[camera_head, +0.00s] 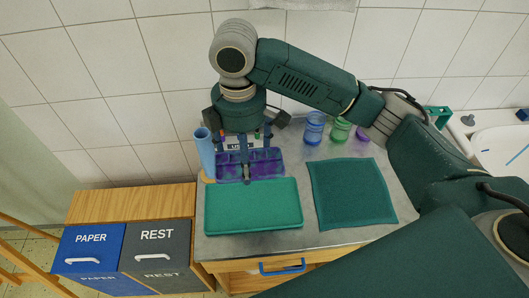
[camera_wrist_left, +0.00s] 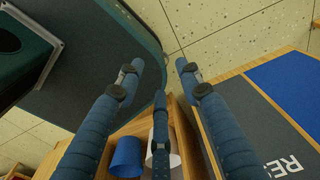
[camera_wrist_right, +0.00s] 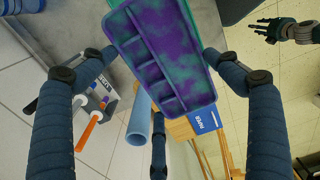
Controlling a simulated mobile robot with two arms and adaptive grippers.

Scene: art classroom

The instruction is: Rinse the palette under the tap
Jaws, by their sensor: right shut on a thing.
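The palette (camera_head: 268,163) is a purple-and-teal tray with several compartments, at the back left of the grey counter. My right gripper (camera_head: 246,176) reaches down over it and is shut on it. In the right wrist view the palette (camera_wrist_right: 165,55) lies between the fingers, with purple and teal blotches in its wells. My left gripper (camera_wrist_left: 158,68) has its fingers apart with nothing between them; it is outside the head view. A white sink basin (camera_head: 503,148) shows at the far right edge of the head view. I cannot clearly make out the tap.
A blue roll (camera_head: 205,150) stands left of the palette. Blue (camera_head: 313,128), green (camera_head: 340,130) and purple (camera_head: 363,133) jars stand behind. PAPER (camera_head: 92,238) and REST (camera_head: 158,250) bins stand left.

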